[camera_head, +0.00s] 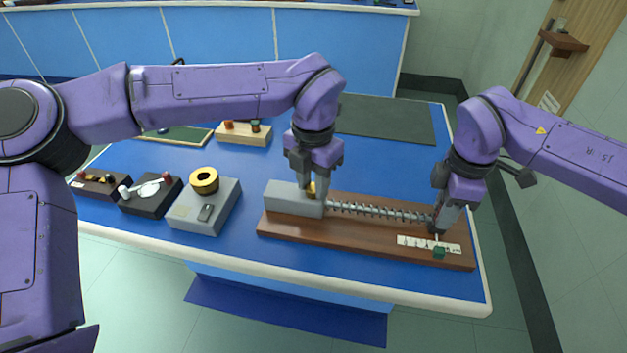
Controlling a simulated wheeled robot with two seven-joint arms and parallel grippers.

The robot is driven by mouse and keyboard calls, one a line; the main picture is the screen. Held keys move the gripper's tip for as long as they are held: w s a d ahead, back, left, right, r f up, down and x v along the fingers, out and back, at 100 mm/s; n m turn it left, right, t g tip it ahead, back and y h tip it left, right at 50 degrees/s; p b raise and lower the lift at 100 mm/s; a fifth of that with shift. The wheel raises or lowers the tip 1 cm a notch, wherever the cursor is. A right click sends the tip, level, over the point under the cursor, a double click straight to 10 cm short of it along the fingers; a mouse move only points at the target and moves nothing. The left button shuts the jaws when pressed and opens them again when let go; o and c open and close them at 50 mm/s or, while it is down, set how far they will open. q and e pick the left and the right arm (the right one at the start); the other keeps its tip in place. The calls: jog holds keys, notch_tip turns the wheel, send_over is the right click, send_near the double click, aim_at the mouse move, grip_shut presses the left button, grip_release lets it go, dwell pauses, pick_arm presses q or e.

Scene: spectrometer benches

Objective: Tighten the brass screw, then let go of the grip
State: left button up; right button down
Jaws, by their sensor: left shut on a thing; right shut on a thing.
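A wooden board (365,246) lies on the blue bench, with a grey block (288,199) at its left end and a coil spring (378,211) stretched to the right. The brass screw (311,189) stands at the block's right end. My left gripper (312,187) points down and is shut on it, hiding much of it. My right gripper (437,230) is shut at the spring's right end, on what seems to be the grip; its fingers hide most of it. A small green piece (439,252) shows just below those fingers, beside a white scale strip (415,243).
A grey box with a brass ring (204,180) stands left of the board. Two dark boxes (150,194) (102,184) are further left. A wooden block with knobs (244,133) and a dark mat (385,119) lie behind. The bench edge (380,300) runs close in front.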

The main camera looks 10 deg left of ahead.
aim_at(313, 187)
pick_arm(q)
jog(key=shift+m, duration=1.5)
pick_arm(e)
jog(key=shift+w, duration=0.1)
pick_arm(q)
jog(key=shift+r, duration=0.1)
jog(key=o, duration=1)
jog(key=shift+o, duration=0.2)
notch_tip(313, 187, up, 12)
pick_arm(e)
jog(key=c, duration=0.7)
grip_release()
